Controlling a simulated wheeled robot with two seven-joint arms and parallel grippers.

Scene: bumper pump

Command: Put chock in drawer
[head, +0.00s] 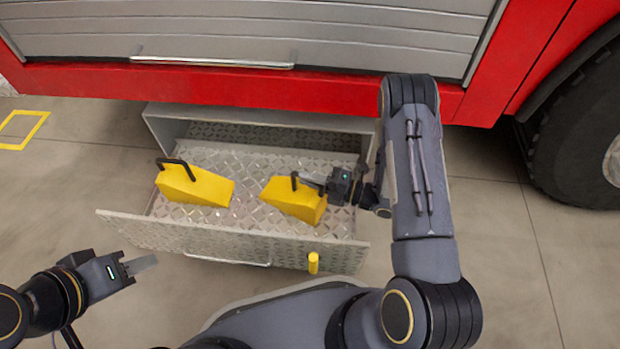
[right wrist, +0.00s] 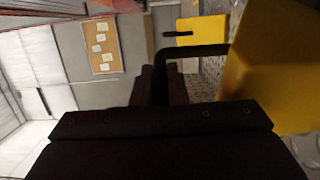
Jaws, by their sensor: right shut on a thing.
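Two yellow wedge chocks with black handles are at the open metal drawer (head: 150,233) under the red truck. The left chock (head: 200,187) sits on the drawer floor. The right chock (head: 296,200) is inside the drawer's outline, at its right side; I cannot tell if it touches the floor. My right gripper (head: 318,184) is shut on the right chock's handle. In the right wrist view the fingers (right wrist: 163,85) are around that black handle, with the yellow chock (right wrist: 275,65) beside them. My left gripper (head: 140,265) is outside the drawer's front left; its finger gap does not show clearly.
The drawer has a front handle (head: 228,262) and a small yellow peg (head: 313,263) at its front right. The truck's red side (head: 230,88) overhangs the drawer's back. A tire (head: 575,135) stands at the right.

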